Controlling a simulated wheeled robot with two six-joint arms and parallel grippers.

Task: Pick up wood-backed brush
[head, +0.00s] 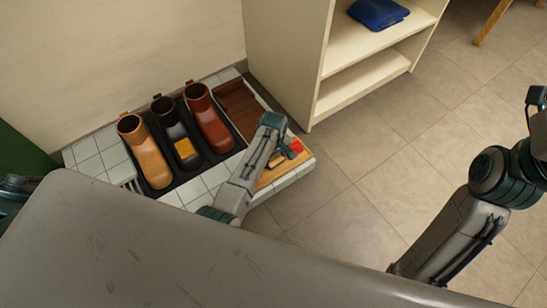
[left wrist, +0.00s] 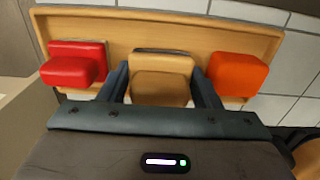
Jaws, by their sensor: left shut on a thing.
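The wood-backed brush (left wrist: 160,80) shows in the left wrist view as a tan, wood-coloured block with a thin dark strip along its far edge. My left gripper (left wrist: 162,92) is shut on it, one dark finger on each side. The brush is over or in a shallow wooden tray (left wrist: 215,38), between a red block (left wrist: 75,66) and an orange block (left wrist: 237,74). I cannot tell whether it is clear of the tray floor. In the head view my left gripper (head: 280,155) reaches over this tray (head: 268,180) and partly hides it. My right gripper is out of sight.
A brown compartment (head: 240,105) lies behind. A cream shelf (head: 350,75) holds a blue folded cloth (head: 378,13). Floor at right is open.

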